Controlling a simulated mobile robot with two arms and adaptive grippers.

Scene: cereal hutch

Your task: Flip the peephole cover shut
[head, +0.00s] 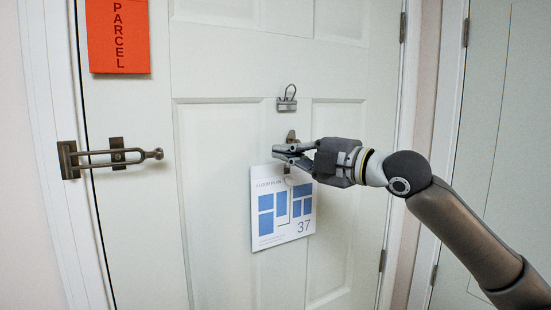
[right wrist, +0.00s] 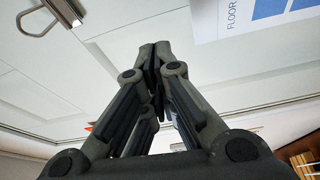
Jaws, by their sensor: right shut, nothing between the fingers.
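A small dark brass piece (head: 291,135), which looks like the peephole cover, shows on the white door just above my right gripper. The gripper hides its lower part, so I cannot tell how the cover stands. My right gripper (head: 280,154) is shut and empty, with its fingertips in front of the door, pointing left. I cannot tell whether it touches the cover. In the right wrist view the closed fingers (right wrist: 156,55) point up towards the door, and I cannot make out the cover there. My left gripper is not in view.
A floor plan card (head: 267,231) hangs just below my right gripper. A swing-bar latch (head: 105,157) and an orange parcel sign (head: 118,36) are at left.

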